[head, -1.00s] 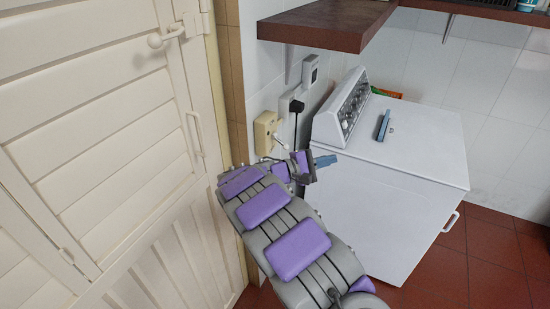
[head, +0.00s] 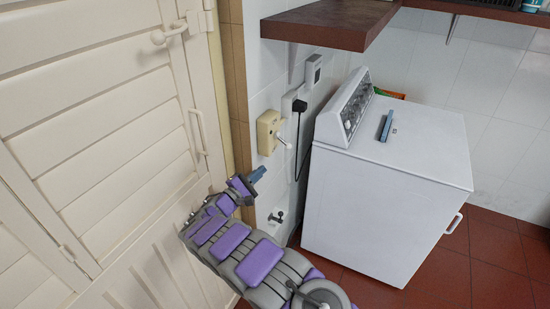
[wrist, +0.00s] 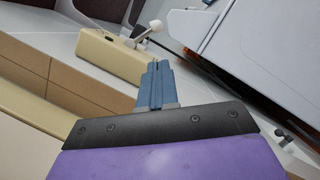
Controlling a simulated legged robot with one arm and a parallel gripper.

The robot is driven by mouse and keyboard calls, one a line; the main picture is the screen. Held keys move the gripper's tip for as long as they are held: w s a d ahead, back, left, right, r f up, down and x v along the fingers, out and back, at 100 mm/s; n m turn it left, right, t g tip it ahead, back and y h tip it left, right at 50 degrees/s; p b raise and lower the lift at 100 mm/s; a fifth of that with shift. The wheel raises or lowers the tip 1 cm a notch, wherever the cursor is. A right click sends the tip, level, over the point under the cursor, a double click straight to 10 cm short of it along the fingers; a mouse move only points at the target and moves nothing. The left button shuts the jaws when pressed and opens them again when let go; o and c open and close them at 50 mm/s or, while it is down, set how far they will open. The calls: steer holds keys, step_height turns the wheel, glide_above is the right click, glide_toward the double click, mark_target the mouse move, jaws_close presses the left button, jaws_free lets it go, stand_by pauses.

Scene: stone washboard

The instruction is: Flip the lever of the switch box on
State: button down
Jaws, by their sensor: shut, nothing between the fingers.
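The cream switch box (head: 266,132) is mounted on the tiled wall beside the door frame. Its thin lever (head: 282,142) with a white round tip sticks out to the right and slightly down in the head view. My gripper (head: 257,174) is below and a little left of the box, apart from it. In the wrist view the blue fingers (wrist: 156,86) are together and empty. The box (wrist: 112,56) lies beyond them, up and left, and the lever's white knob (wrist: 156,26) shows above the fingertips. Nothing touches the lever.
A black plug (head: 299,106) with a hanging cord is right of the box. A white washing machine (head: 390,165) stands to the right, with a blue object (head: 386,126) on top. A brown shelf (head: 330,22) juts out above. The louvred door (head: 90,120) is close on the left.

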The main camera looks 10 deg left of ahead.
mark_target(286, 149)
steer(key=b+x, duration=0.1)
steer(key=x, duration=0.9)
steer(key=shift+b, duration=0.35)
